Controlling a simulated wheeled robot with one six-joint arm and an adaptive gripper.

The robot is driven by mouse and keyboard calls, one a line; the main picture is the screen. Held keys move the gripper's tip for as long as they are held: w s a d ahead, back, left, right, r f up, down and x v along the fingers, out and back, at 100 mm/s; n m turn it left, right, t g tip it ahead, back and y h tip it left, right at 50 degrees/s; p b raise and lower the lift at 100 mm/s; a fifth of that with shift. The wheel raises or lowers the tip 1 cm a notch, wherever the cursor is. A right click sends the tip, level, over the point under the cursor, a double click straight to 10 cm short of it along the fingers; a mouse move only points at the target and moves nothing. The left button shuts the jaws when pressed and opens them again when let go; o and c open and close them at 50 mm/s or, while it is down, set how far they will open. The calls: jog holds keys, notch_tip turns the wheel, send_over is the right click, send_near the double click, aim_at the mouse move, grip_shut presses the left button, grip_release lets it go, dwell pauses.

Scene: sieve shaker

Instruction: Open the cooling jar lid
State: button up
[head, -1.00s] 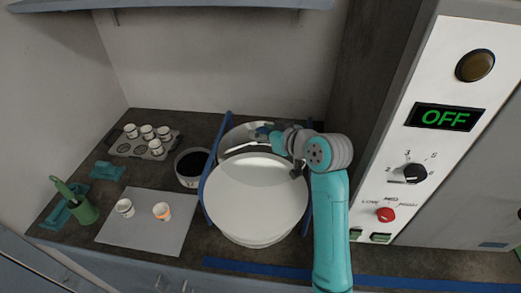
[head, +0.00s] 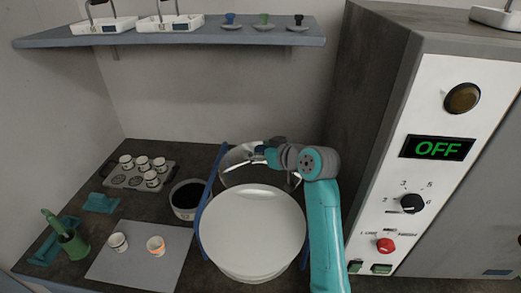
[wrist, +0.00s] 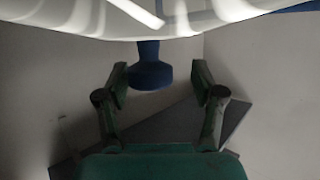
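The cooling jar (head: 252,232) is a wide round vessel with a white disc-like top, on the dark counter. Its clear lid (head: 232,172) stands tilted up behind the white top, near the back wall. The lid's blue knob (wrist: 150,68) hangs from the pale curved lid in the wrist view. My gripper (wrist: 159,82) is open, with one finger on each side of the knob and a visible gap on both sides. In the head view my gripper (head: 262,152) is at the raised lid, and my arm hides part of its right side.
Blue strips (head: 207,195) border the jar. A dark-filled bowl (head: 179,211) stands close on its left, with a cup tray (head: 130,181) and a grey mat (head: 140,273) with two cups beyond. A shelf (head: 200,38) hangs above. The control cabinet (head: 425,150) rises at right.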

aim_at(260, 150)
jog(key=shift+d, duration=0.15)
jog(key=shift+w+r, duration=0.1)
jog(key=shift+r, duration=0.4)
notch_tip(260, 150, up, 9)
dwell(0.4)
